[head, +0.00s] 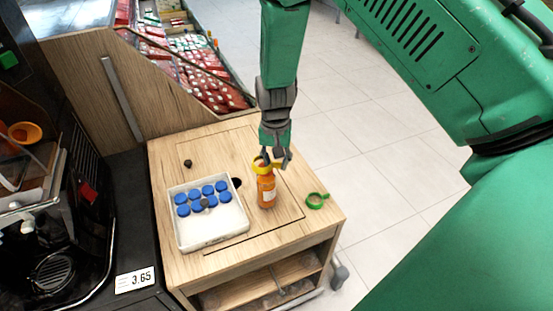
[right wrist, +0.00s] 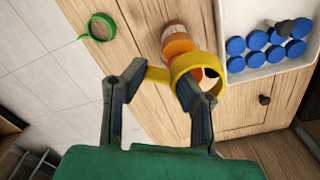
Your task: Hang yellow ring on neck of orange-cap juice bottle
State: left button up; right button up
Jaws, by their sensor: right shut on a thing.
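The orange juice bottle (head: 266,190) stands upright on the wooden counter; in the right wrist view its body (right wrist: 174,36) shows beyond the ring. My right gripper (head: 274,160) is above the bottle, shut on the tab of the yellow ring (head: 261,169). In the right wrist view the ring (right wrist: 177,66) tilts in front of the bottle's top, and orange shows through its opening. I cannot tell whether the ring is around the neck or just above the cap. A green ring (head: 317,201) lies flat on the counter, right of the bottle. My left gripper is not in view.
A white tray (head: 216,241) with several blue-capped bottles stands close left of the bottle. A small dark knob (head: 187,163) is behind it. The counter (head: 290,235) is bare in front of the bottle. A dark machine (head: 50,230) stands far left.

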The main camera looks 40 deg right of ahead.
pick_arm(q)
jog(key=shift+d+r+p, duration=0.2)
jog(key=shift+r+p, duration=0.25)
pick_arm(e)
jog(key=shift+s+d+f, duration=0.1)
jog(key=shift+d+f, duration=0.2)
jog(key=shift+d, duration=0.3)
dwell(0.8)
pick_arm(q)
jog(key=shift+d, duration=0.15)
pick_arm(e)
jog(key=shift+d, duration=0.15)
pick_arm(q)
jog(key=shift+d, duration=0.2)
pick_arm(e)
jog(key=shift+d+f, duration=0.15)
jog(key=shift+f, duration=0.2)
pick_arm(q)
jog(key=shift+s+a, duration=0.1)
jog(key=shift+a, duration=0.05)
pick_arm(e)
jog(key=shift+s+a+f, duration=0.1)
jog(key=shift+a+f, duration=0.1)
jog(key=shift+a, duration=0.05)
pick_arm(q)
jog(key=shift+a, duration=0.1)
pick_arm(e)
jog(key=shift+c, duration=0.3)
